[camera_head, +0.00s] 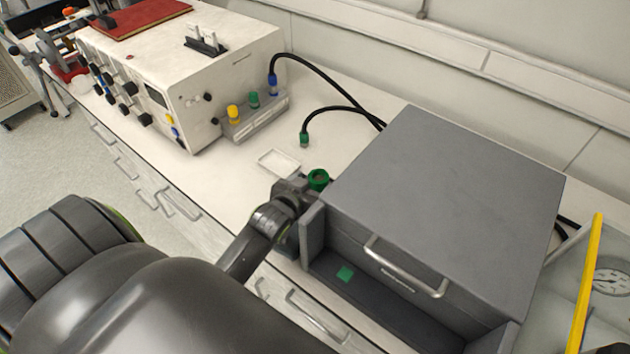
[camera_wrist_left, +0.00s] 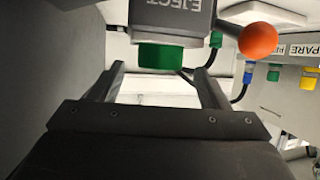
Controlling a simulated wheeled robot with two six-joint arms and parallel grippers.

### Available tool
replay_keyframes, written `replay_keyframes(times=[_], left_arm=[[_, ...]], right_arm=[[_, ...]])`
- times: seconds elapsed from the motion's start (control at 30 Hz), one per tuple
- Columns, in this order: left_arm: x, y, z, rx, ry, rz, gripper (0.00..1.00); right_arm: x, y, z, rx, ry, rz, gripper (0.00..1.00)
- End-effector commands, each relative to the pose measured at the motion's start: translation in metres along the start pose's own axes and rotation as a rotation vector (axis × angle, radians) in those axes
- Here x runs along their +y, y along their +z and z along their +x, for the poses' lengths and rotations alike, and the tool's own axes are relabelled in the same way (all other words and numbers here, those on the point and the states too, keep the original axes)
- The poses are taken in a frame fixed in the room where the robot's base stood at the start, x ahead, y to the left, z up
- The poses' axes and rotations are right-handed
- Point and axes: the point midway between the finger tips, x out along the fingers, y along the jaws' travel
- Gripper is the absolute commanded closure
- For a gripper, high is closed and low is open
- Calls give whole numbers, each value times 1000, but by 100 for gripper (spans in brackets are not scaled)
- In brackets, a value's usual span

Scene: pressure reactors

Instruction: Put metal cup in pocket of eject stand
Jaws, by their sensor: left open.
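My left gripper (camera_head: 294,190) is at the left front corner of the grey box. In the wrist view the left gripper (camera_wrist_left: 160,76) has its two fingers wide apart, with nothing held between them. A green cylindrical piece (camera_wrist_left: 161,57) shows beyond the fingers, against a grey block marked EJECT (camera_wrist_left: 172,16), the eject stand. In the head view a green ring with a dark centre (camera_head: 318,179) is right beside the gripper. I cannot make out any bare metal cup; whether the green piece belongs to it is unclear. The stand's pocket is not visible.
A large grey box (camera_head: 450,190) with a handle fills the right of the bench, with a green patch (camera_head: 345,273) on its lower ledge. A white instrument (camera_head: 190,75) stands at the left. An orange ball (camera_wrist_left: 258,40) sits beside the stand. Black cables (camera_head: 340,85) cross behind.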

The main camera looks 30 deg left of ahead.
Motion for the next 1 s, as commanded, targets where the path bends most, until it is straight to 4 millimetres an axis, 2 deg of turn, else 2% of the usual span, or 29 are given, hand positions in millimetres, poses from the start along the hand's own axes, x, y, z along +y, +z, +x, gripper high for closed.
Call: replay_keyframes(times=[0.2, 0.4, 1.0], left_arm=[[0, 2, -31, -1, 0, -2, 30], [0, 1, -46, 0, 0, -1, 30], [0, 0, -48, 0, 0, -1, 30]], right_arm=[[0, 1, 7, 0, 0, 0, 64], [0, 1, 10, 1, 1, 0, 64], [1, 0, 9, 1, 2, -1, 64]])
